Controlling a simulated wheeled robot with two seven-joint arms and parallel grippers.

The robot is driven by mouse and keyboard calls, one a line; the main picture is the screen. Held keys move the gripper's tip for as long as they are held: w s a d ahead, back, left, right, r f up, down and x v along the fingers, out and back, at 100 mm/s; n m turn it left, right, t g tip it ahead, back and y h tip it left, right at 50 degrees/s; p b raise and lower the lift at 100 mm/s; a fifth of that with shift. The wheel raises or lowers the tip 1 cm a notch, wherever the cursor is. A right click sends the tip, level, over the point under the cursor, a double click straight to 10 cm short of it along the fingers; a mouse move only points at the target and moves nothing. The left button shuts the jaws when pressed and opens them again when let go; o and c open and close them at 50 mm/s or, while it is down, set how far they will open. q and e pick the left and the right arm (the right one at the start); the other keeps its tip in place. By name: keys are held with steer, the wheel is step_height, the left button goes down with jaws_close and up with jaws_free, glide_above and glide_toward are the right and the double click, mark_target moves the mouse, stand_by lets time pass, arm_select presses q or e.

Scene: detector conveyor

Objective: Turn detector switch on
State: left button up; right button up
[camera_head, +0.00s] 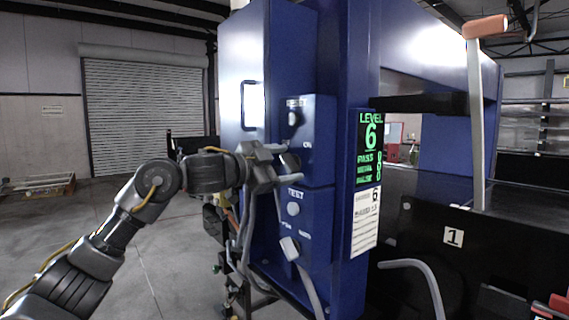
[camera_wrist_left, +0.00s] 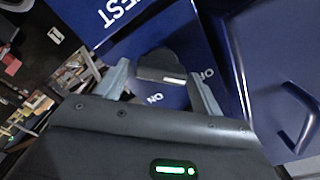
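The detector is a tall blue cabinet (camera_head: 335,80) with a blue control panel on its side. The dark switch knob (camera_head: 291,162) sits on this panel, partly hidden by my left gripper (camera_head: 279,164). In the left wrist view, the knob (camera_wrist_left: 162,66) lies between the tips of my left gripper (camera_wrist_left: 160,84), with ON and OFF printed beside it. The two fingers are apart, one on each side of the knob, with small gaps visible. I cannot tell whether either finger touches it. My right gripper is not in view.
Below the switch is a TEST button (camera_head: 293,208) and another light knob (camera_head: 289,248). A green display (camera_head: 370,148) reads LEVEL 6. A black conveyor side (camera_head: 440,245) and a pale upright post (camera_head: 476,120) stand at right. Open floor (camera_head: 130,245) lies at left.

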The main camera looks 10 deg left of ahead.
arm_select(q)
steer(key=c, duration=0.7)
steer(key=shift+c, duration=0.2)
steer(key=shift+m, duration=0.3)
steer(key=m+b, duration=0.1)
steer(key=m, duration=0.3)
steer(key=shift+f, duration=0.15)
steer(key=m+b, duration=0.1)
steer(key=m, duration=0.4)
steer(key=shift+s+f, duration=0.1)
steer(key=shift+f, duration=0.05)
steer(key=m+b, duration=0.1)
steer(key=m, duration=0.4)
steer(key=shift+f+b, duration=0.15)
steer(key=shift+b, duration=0.25)
steer(key=shift+m+b, duration=0.35)
steer(key=shift+m, duration=1.25)
steer(key=o, duration=1)
